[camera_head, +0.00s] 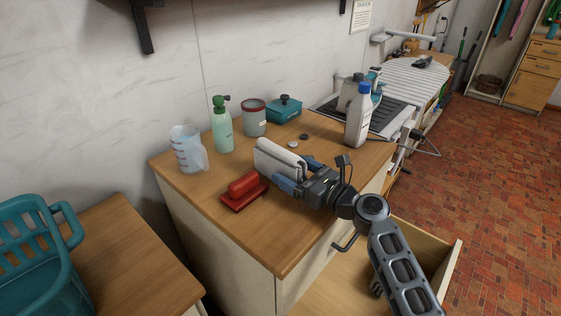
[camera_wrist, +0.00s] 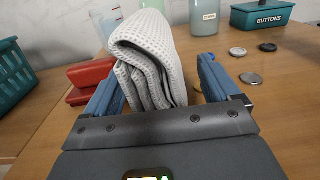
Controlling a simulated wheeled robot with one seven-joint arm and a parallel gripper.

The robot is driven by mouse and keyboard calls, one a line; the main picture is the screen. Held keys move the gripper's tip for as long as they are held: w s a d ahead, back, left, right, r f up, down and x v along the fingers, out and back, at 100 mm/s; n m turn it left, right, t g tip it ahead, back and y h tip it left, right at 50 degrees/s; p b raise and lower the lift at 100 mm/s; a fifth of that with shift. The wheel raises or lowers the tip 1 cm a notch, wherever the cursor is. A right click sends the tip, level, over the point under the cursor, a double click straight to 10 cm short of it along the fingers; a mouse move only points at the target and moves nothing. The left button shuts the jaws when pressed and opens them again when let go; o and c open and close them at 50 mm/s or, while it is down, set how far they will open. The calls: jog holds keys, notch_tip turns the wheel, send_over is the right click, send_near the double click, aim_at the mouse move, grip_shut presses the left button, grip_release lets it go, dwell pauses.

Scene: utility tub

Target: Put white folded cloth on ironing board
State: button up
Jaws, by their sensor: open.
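The white folded cloth (camera_head: 279,159) stands on the wooden counter (camera_head: 283,232). In the wrist view the cloth (camera_wrist: 146,58) shows waffle texture and stacked folds. My gripper (camera_head: 298,176) is at the cloth, with its blue fingers on either side of it. In the wrist view my gripper (camera_wrist: 157,85) is open; the left finger is close to the cloth and a gap shows before the right finger. Whether either finger touches the cloth I cannot tell. The ironing board (camera_head: 415,80) has a striped pale top and stands at the back right, with a dark iron (camera_head: 423,62) on it.
A white bottle (camera_head: 358,116) stands right, before the dark drainer (camera_head: 376,116). A drawer (camera_head: 352,283) is open below.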

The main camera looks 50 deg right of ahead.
jog(key=shift+w, duration=1.2)
jog(key=shift+c, duration=0.4)
jog(key=c, duration=1.1)
jog(key=shift+r, duration=0.15)
